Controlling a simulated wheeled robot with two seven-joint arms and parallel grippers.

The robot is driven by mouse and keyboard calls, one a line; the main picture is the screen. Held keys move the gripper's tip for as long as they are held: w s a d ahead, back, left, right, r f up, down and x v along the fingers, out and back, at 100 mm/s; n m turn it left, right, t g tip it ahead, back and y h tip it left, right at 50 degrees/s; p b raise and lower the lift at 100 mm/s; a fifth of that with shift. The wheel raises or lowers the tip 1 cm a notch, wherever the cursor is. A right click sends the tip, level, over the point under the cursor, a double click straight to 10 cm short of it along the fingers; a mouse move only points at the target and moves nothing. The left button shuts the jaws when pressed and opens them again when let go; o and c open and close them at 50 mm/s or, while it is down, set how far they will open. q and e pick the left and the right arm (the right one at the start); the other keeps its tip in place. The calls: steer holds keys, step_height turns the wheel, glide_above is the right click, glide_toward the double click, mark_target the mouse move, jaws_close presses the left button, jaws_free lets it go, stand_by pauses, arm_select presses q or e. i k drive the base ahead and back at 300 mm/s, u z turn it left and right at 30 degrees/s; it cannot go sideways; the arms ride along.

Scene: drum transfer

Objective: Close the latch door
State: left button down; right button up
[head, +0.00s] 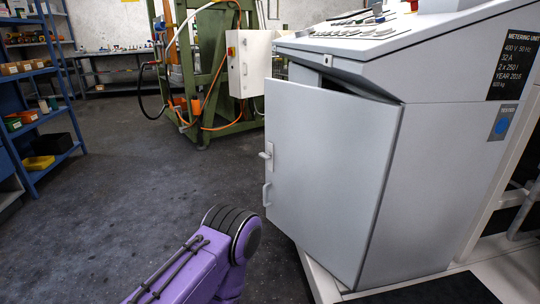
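The latch door (325,170) is a flat light-grey panel on the front of a grey metering unit (440,180). It stands ajar, with a dark gap above its top edge and its left edge swung out from the cabinet. A small latch handle (267,154) sits on its left edge, with a pull handle (267,193) below it. Neither of my grippers is in view. A purple arm link of mine with a black ribbed joint shows at the bottom, left of the door and apart from it in the picture.
A pale base frame (318,280) runs under the cabinet. A green machine frame (212,60) with a white box (248,62) and hoses stands behind. Blue shelving (45,100) with bins is at the left. The dark floor (130,190) between is clear.

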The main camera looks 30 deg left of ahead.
mark_target(326, 170)
steer(key=u, duration=0.05)
steer(key=k, duration=1.1)
steer(key=u, duration=0.95)
steer(key=i, duration=1.5)
steer(key=z, duration=0.7)
steer(key=i, duration=0.5)
steer(key=z, duration=0.6)
